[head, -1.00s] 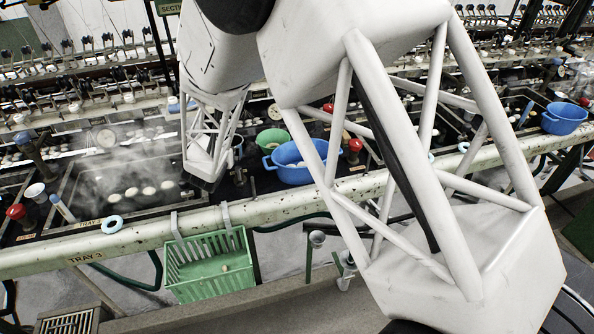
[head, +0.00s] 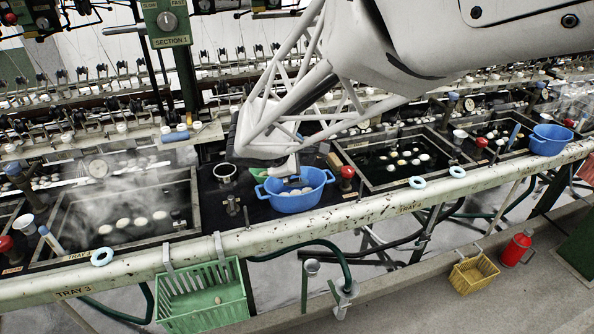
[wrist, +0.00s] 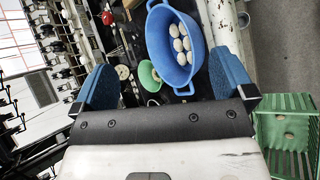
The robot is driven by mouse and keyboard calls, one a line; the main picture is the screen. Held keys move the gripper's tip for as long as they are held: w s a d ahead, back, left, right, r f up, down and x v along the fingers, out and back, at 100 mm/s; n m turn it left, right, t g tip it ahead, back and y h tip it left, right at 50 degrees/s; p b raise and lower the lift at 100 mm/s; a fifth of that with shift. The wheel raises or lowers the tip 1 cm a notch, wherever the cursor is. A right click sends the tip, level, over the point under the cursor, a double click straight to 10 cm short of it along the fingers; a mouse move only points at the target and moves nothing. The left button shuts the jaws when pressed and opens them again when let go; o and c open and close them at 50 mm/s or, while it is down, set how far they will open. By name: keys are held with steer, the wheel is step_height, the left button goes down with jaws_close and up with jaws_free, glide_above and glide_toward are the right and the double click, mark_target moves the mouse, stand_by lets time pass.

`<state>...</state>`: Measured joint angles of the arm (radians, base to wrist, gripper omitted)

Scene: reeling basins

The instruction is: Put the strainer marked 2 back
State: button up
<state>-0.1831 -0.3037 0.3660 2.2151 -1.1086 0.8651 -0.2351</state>
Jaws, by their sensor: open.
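No number 2 is readable on any vessel, so I cannot tell which thing is the marked strainer. A blue two-handled tub (head: 298,196) holding several pale cocoons stands on the dark ledge between two basins. It also shows in the wrist view (wrist: 152,42). A green bowl (head: 258,173) sits just behind it, partly hidden by my arm, and shows in the wrist view (wrist: 149,76). My gripper (wrist: 163,80) is open, its blue fingers wide apart with nothing held. It is above the ledge near the tub and bowl; in the head view my arm mostly hides it.
A steaming basin (head: 67,222) is at left, another basin (head: 349,160) at right, both with floating cocoons. A green basket (head: 205,297) hangs on the front rail (head: 375,206). White cups (head: 25,226) and red knobs (head: 347,172) stand along the ledge. Reeling machinery lines the back.

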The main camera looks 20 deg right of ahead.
steer(key=s+a+r+m+g+y, duration=0.1)
steer(key=s+r+m+y, duration=0.1)
steer(key=s+m+y, duration=0.2)
steer(key=s+a+r+m+g+y, duration=0.1)
steer(key=s+m+y, duration=0.3)
steer(key=s+m, duration=0.5)
steer(key=shift+s+r+m, duration=0.4)
steer(key=shift+s+r, duration=0.45)
steer(key=shift+s, duration=4.75)
